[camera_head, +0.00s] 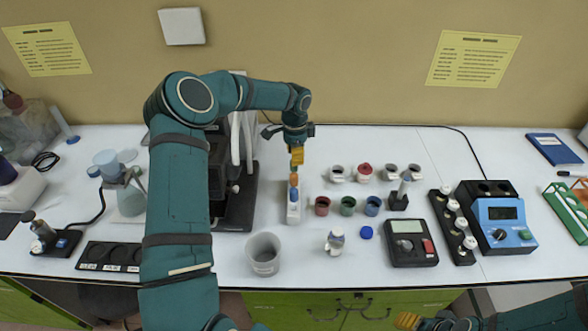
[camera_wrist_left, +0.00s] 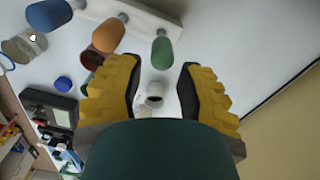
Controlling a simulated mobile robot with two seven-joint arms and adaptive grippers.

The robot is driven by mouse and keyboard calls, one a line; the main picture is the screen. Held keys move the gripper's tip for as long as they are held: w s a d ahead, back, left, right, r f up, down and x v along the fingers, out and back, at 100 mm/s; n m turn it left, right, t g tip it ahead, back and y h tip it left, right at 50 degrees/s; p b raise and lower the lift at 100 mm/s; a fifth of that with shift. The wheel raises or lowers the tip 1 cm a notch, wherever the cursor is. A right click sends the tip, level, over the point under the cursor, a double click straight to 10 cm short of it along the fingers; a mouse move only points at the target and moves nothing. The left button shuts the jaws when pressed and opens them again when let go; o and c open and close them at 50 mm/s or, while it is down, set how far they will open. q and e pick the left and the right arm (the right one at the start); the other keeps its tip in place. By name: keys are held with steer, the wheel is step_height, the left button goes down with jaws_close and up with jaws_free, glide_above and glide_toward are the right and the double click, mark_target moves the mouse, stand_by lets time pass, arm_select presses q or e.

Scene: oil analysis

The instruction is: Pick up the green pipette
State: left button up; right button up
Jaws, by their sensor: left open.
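The green pipette (camera_wrist_left: 162,52) shows its rounded green bulb in the left wrist view, standing in a row with an orange pipette (camera_wrist_left: 108,36) and a blue pipette (camera_wrist_left: 48,14). My left gripper (camera_wrist_left: 158,82) is open and empty, with the green bulb just beyond the gap between its yellow fingers. In the head view my left gripper (camera_head: 297,156) is over the far end of the white pipette rack (camera_head: 292,215) and hides the green bulb. The orange bulb (camera_head: 293,180) and blue bulb (camera_head: 294,194) show below it. My right gripper (camera_head: 407,320) is partly in view at the bottom edge.
Red, green and blue cups (camera_head: 348,206) stand right of the rack, with white cups (camera_head: 337,173) behind. A grey beaker (camera_head: 263,254) stands in front. A black-based apparatus (camera_head: 237,210) is close on the left. The wall rises behind the table.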

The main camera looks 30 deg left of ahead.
arm_select(q)
steer(key=shift+a+f, duration=0.1)
steer(key=shift+f, duration=2.4)
steer(key=shift+o, duration=0.3)
steer(key=c, duration=0.6)
steer(key=shift+r, duration=0.15)
